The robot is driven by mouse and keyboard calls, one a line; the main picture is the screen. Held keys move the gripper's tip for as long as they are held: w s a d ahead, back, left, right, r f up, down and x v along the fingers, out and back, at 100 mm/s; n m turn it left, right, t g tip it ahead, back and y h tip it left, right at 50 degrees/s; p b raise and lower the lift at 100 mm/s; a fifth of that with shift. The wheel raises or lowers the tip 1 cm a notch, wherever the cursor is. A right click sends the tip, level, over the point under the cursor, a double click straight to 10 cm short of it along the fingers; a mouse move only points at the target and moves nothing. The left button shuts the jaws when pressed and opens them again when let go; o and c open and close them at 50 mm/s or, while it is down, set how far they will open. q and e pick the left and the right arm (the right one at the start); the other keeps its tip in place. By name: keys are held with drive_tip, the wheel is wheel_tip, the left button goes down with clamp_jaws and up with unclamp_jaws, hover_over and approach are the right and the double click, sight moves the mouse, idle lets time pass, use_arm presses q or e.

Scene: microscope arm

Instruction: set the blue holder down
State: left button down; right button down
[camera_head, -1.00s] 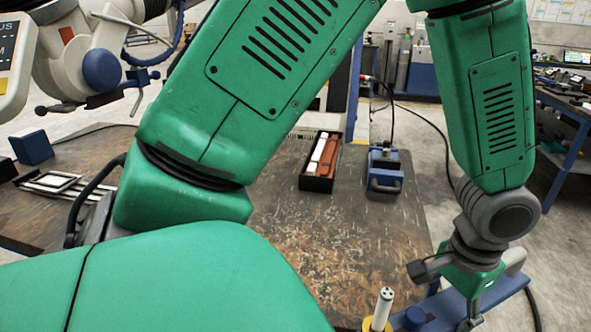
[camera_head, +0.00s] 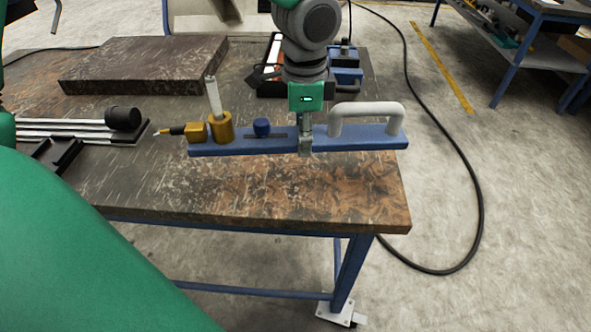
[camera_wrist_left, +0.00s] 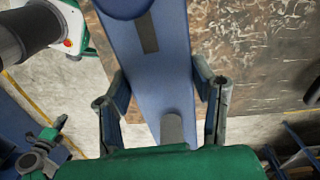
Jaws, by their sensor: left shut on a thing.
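The blue holder (camera_head: 357,142) is a long flat bar, level in the head view. It carries a white arched handle (camera_head: 366,110), a blue knob (camera_head: 262,127) and a gold cup (camera_head: 221,128) with a white rod (camera_head: 213,96) standing in it. A yellow piece with a pointed tip (camera_head: 190,130) sits at its left end. My left gripper (camera_head: 305,140) is shut on the bar between knob and handle. In the left wrist view, its fingers (camera_wrist_left: 165,95) lie on both sides of the bar (camera_wrist_left: 160,60). I cannot tell whether the bar touches the table.
The worn brown table (camera_head: 290,190) has bare surface in front of the bar. A dark raised slab (camera_head: 140,65) lies behind left. Pale rails with a black knob (camera_head: 122,118) lie left. A black box (camera_head: 270,75) and blue device (camera_head: 346,70) stand behind my left arm.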

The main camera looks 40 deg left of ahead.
use_arm(q)
drive_tip(key=shift+w+a+r+m, duration=0.1)
drive_tip(key=shift+w+r+m, duration=0.15)
drive_tip(key=shift+m, duration=0.35)
drive_tip(key=b, duration=0.2)
hover_over(302, 174)
wheel_tip(302, 174, down, 6)
drive_tip(key=shift+a+f, duration=0.15)
drive_tip(key=shift+f, duration=0.05)
drive_tip(key=shift+f+b, duration=0.35)
drive_tip(key=shift+f, duration=1.45)
drive_tip(key=shift+r, duration=0.1)
drive_tip(key=c, duration=0.6)
unclamp_jaws()
drive_tip(key=shift+c, duration=0.2)
